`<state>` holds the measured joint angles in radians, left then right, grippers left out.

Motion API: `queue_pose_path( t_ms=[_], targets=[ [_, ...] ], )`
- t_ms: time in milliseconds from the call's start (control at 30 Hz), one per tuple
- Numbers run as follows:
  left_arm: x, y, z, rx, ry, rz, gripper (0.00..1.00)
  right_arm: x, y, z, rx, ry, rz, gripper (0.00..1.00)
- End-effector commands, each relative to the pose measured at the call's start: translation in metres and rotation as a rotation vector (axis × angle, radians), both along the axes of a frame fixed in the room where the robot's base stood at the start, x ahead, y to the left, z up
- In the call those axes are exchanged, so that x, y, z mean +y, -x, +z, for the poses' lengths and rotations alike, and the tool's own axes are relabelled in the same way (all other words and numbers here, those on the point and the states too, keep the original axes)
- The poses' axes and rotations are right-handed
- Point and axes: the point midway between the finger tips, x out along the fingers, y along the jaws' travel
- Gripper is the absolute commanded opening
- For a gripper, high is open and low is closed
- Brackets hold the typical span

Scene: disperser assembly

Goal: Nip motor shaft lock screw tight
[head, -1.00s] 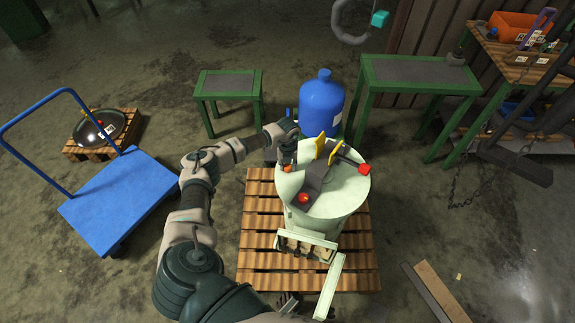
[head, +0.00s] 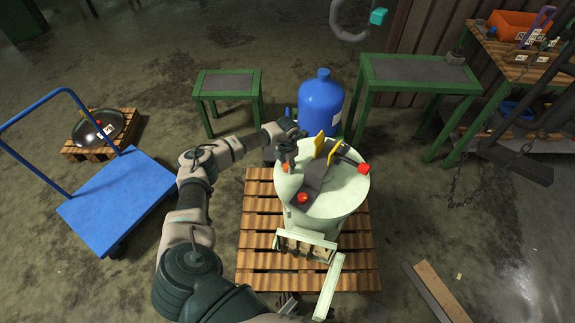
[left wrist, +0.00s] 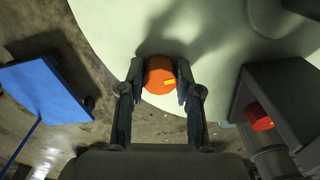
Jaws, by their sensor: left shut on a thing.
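The pale green drum-shaped machine (head: 345,195) stands upright on a wooden pallet. An orange-red round screw head or knob (left wrist: 159,75) with a small yellow mark sits at the drum top's edge; I take it for the lock screw. My left gripper (left wrist: 160,85) is shut on it, one finger on each side. In the head view my left gripper (head: 287,160) is at the top's left edge and mostly hides the knob. My right gripper is not in view.
A blue cylinder (head: 321,102) stands just behind the drum. Green tables (head: 228,74) are at the back. A blue trolley (head: 120,198) is at the left. A pallet (head: 254,240) lies under the drum. The floor between trolley and pallet is clear.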

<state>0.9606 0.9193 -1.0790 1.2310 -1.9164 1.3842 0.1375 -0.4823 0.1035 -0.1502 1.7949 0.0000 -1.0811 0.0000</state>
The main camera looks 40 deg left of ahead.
Motion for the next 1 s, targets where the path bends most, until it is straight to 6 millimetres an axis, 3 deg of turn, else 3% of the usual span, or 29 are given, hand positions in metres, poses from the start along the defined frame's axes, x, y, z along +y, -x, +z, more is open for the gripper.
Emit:
queue_pose_path(
  t_ms=[633,667,733,1000],
  targets=[
    [0.0026,0.0018,-0.0010,0.006,-0.004,-0.046,0.00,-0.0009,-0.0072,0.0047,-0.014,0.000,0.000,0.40],
    [0.0026,0.0018,-0.0010,0.006,-0.004,-0.045,0.41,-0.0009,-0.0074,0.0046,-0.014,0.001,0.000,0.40],
    [0.0024,0.0017,-0.0010,0.005,-0.003,-0.045,0.58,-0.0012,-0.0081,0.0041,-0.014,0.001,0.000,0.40],
    [0.0013,0.0005,-0.0004,0.003,-0.001,-0.045,0.59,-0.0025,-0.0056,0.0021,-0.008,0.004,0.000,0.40]
  ],
)
